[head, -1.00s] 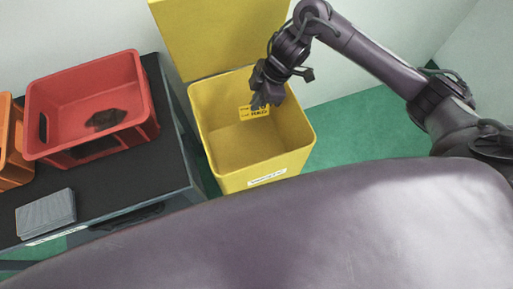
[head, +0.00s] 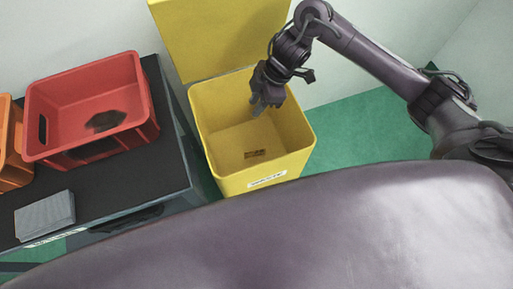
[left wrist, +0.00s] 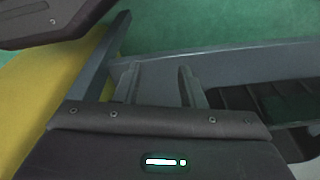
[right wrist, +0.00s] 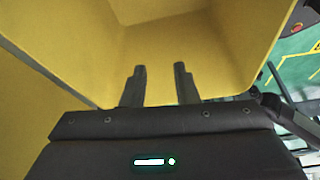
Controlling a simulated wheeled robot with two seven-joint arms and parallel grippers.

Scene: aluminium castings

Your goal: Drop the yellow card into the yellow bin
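The yellow card (head: 255,153) lies inside the open yellow bin (head: 205,128), low down on its floor, and looks darker there. My right gripper (head: 261,108) is over the back right part of the bin, above and apart from the card. In the right wrist view its two fingers (right wrist: 159,82) stand apart with nothing between them, with the bin's yellow inside behind them. My left gripper (left wrist: 160,82) is outside the head view. In the left wrist view its fingers are apart and empty.
The bin's yellow lid (head: 222,38) stands up behind it. Left of the bin is a dark table (head: 165,165) with a red crate (head: 50,98) holding a dark part, an orange crate (head: 14,170) and a grey stack (head: 45,215). Green floor lies to the right.

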